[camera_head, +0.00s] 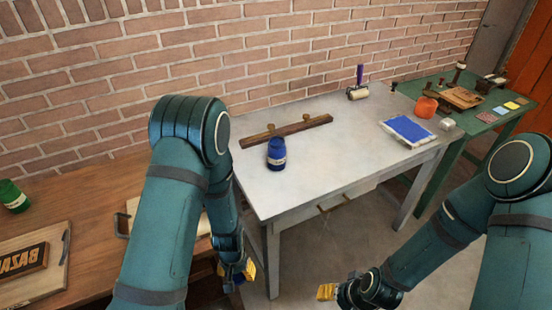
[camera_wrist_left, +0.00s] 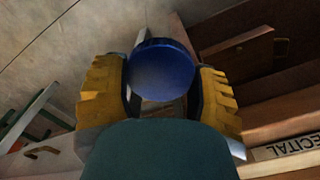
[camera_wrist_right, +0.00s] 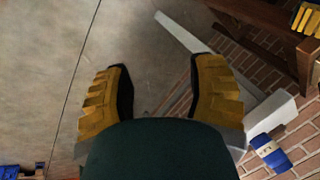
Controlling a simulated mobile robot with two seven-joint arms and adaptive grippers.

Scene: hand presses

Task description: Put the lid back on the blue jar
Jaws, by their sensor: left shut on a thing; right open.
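The blue jar (camera_head: 277,153) stands upright on the pale table, near its front left part. It also shows with its white label at the right edge of the right wrist view (camera_wrist_right: 270,152). My left gripper (camera_head: 237,271) is shut on a round blue lid (camera_wrist_left: 162,70), low beside the table's front left leg, apart from the jar. The yellow fingers grip the lid from both sides in the left wrist view. My right gripper (camera_head: 328,292) is open and empty in front of the table, below its top. The right wrist view shows floor between its fingers (camera_wrist_right: 160,90).
A wooden bar with knobs (camera_head: 286,131) lies behind the jar. A roller (camera_head: 358,90) and a blue slab (camera_head: 408,130) are farther right. A wooden bench (camera_head: 90,200) with a green jar (camera_head: 13,197) is at left. The tabletop around the jar's right is clear.

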